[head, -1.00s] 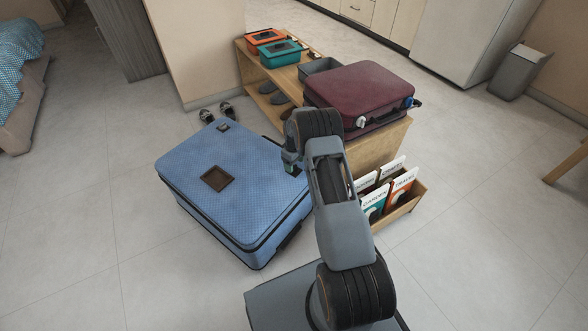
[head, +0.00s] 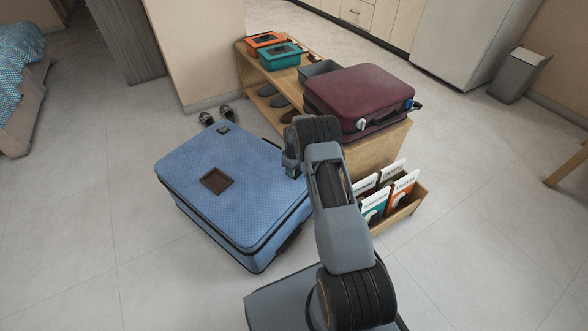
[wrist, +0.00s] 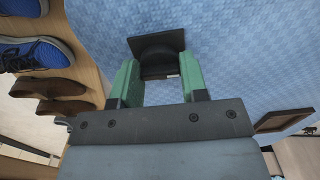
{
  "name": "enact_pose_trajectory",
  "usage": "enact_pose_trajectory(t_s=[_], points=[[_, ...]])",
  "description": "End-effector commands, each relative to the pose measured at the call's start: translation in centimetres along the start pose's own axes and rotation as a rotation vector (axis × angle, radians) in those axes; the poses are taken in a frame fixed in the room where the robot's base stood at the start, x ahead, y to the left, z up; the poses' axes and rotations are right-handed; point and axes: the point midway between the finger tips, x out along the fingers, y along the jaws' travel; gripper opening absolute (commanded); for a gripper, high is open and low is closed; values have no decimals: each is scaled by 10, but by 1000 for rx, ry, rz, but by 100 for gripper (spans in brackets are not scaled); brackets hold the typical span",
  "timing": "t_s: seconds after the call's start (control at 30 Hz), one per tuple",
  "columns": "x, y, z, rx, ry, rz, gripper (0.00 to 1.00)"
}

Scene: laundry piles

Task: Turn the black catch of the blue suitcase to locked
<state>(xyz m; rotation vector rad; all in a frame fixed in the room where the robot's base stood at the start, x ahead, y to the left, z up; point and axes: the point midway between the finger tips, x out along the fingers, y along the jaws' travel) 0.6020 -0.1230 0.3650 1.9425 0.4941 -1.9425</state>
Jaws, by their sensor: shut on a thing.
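The blue suitcase (head: 240,205) lies flat on the floor, left of my arm in the head view; its blue top fills much of the wrist view (wrist: 240,60). The black catch (wrist: 157,44) stands on that top, between the green fingers of my gripper (wrist: 160,84). My gripper is shut on it. In the head view my gripper (head: 292,168) is at the suitcase's right edge and hides the catch. I cannot tell from these views how far the catch is turned.
A brown square patch (head: 216,180) and a small dark piece (head: 223,128) sit on the suitcase top. A wooden shelf (head: 375,150) with shoes, boxes and a maroon suitcase (head: 358,95) stands close right. A book rack (head: 405,210) is beside it. Floor at left is clear.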

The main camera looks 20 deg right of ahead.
Motion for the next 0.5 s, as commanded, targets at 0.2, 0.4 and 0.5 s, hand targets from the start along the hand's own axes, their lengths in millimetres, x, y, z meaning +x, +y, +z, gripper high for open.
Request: enact_pose_trajectory(t_s=[0.2,0.4,0.5], points=[[0,0,0,1,0,0,17],[0,0,0,35,0,0,17],[0,0,0,82,0,0,17]])
